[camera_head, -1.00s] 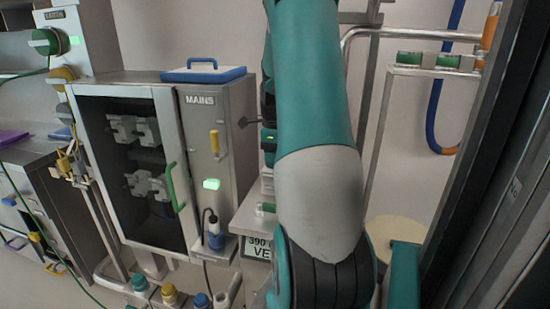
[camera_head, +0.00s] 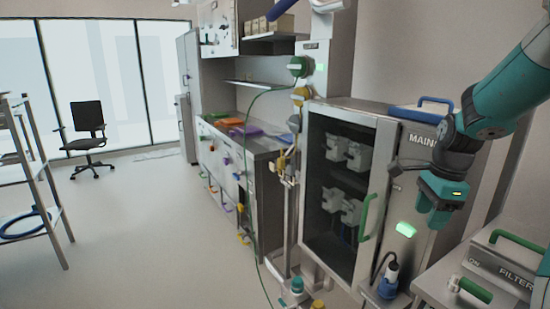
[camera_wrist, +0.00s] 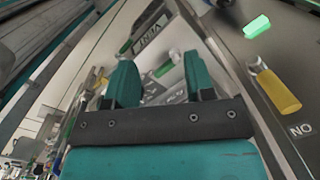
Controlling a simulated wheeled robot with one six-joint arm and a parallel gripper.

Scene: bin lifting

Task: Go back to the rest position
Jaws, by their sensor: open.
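My gripper (camera_head: 437,214) is teal and hangs from my arm at the right of the head view, in front of the front face of the MAINS cabinet (camera_head: 388,170). Its two fingers also show in the wrist view (camera_wrist: 161,78), apart with nothing between them. The gripper is open and empty. Whether it touches the cabinet cannot be told from the head view. A yellow handle (camera_wrist: 276,90) and a lit green light (camera_wrist: 257,27) show to the right of the fingers in the wrist view.
A FILTER unit (camera_head: 505,270) with green handles stands at the lower right. A counter (camera_head: 245,142) with coloured trays runs toward the back. A chair (camera_head: 86,130) and a shelf rack (camera_head: 40,165) stand at left. The floor (camera_head: 150,220) between is clear.

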